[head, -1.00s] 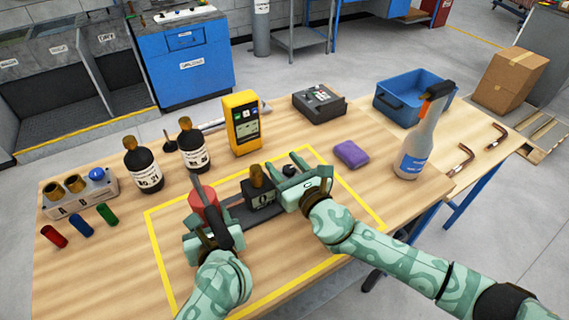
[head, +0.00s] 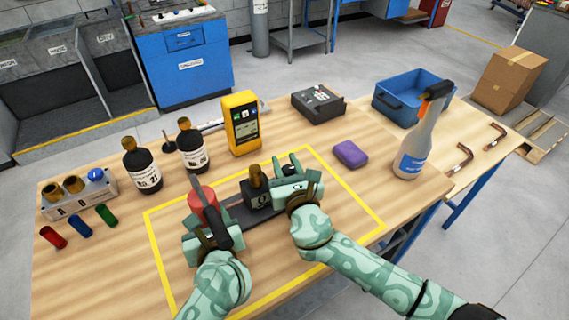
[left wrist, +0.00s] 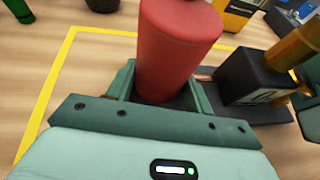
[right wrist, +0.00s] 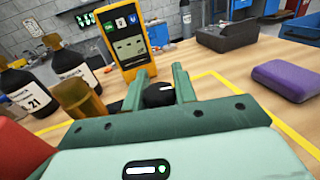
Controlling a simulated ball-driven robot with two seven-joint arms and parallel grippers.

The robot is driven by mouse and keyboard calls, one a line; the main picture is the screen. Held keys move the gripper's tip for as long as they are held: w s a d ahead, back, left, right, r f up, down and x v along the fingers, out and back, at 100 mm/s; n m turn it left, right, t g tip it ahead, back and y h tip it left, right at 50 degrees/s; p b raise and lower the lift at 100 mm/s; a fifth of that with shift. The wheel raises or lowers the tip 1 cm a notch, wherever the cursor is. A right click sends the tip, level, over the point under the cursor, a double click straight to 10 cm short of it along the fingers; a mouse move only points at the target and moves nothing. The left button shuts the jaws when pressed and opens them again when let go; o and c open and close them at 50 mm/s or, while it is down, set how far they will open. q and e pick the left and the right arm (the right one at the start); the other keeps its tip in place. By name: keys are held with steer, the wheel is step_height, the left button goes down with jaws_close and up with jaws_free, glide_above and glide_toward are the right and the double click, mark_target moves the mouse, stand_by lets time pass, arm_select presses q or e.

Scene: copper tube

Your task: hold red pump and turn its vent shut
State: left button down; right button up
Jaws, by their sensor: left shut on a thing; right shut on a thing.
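The red pump has an upright red cylinder (head: 202,203), also large in the left wrist view (left wrist: 178,45). A dark base joins it to a black block (head: 254,194) with a brass top (left wrist: 296,44). My left gripper (head: 208,226) is shut around the lower red cylinder. My right gripper (head: 285,167) is at the block's right side. In the right wrist view its fingers close on a black knob (right wrist: 158,95) with a white mark, seemingly the vent.
Two dark labelled bottles (head: 141,164) and a yellow meter (head: 241,122) stand behind the pump. A purple block (head: 350,154) and a spray bottle (head: 413,145) are to the right. Yellow tape (head: 152,250) frames the work area.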

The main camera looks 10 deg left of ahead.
steer(key=o, duration=1)
steer(key=shift+c, duration=0.2)
steer(key=shift+s, duration=0.1)
steer(key=v, duration=1.1)
steer(key=shift+s+d, duration=0.15)
steer(key=shift+s, duration=0.2)
